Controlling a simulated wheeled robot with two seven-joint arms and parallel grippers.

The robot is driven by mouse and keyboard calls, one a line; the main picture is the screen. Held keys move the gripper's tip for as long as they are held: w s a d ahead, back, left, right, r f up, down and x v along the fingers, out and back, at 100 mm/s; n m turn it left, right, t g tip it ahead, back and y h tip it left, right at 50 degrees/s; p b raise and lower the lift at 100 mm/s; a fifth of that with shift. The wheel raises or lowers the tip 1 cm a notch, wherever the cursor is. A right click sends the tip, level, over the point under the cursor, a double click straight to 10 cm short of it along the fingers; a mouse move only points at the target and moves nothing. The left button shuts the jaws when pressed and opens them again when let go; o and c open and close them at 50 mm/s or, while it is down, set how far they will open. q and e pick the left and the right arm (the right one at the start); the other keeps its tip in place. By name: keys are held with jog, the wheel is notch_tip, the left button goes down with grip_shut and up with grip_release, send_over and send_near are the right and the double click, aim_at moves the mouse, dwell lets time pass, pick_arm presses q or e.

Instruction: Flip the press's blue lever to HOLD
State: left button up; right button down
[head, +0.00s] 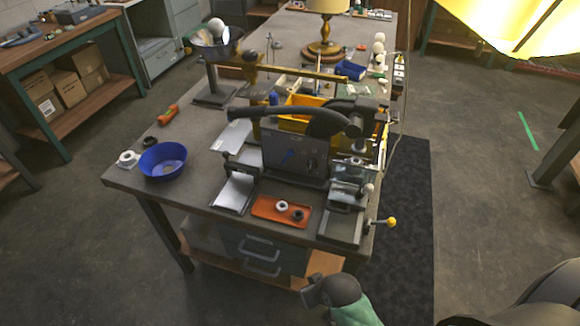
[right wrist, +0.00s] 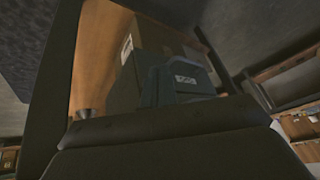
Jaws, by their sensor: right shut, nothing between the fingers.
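The press (head: 290,148) is a dark box with a long black arm across its top, standing near the front of the grey workbench in the head view. Its small blue lever (head: 287,156) sits on the front face, left of a round knob (head: 311,164), and tilts up to the right. Markings beside the lever are too small to read. My right gripper (head: 314,291) is shut and empty, low in front of the bench and well below the lever. The right wrist view shows the bench's underside, not the lever. My left gripper is not in view.
An orange tray (head: 266,210) with small rings lies before the press. A blue bowl (head: 162,170) stands at the bench's left. A yellow-knobbed rod (head: 388,222) sticks out at the front right corner. Drawers (head: 262,252) and a wooden shelf (head: 215,262) are below. A lit lampshade (head: 500,18) hangs upper right.

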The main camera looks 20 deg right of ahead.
jog(key=w+a+r+m+t+y, duration=0.1)
jog(key=w+a+r+t+y, duration=0.3)
jog(key=r, duration=0.5)
jog(key=w+a+r+m+t+y, duration=0.15)
jog(key=w+a+r+t, duration=0.35)
jog(key=r, duration=0.5)
jog(key=w+d+r+m+t+h, duration=0.3)
jog(key=w+r+m+t+h, duration=0.6)
jog(key=m, duration=0.6)
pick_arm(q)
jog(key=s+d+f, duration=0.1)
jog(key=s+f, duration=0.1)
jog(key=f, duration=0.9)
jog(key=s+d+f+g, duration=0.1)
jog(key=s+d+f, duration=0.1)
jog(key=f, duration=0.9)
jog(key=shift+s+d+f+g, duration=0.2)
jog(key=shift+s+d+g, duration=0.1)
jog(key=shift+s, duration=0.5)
pick_arm(e)
jog(key=d+f+m+g+h, duration=0.5)
jog(key=m+g+h, duration=0.2)
jog(key=m, duration=0.6)
jog(key=shift+w+f+h, duration=0.35)
jog(key=shift+h, duration=0.3)
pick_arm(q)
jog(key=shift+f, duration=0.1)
pick_arm(e)
jog(key=shift+w+d, duration=0.15)
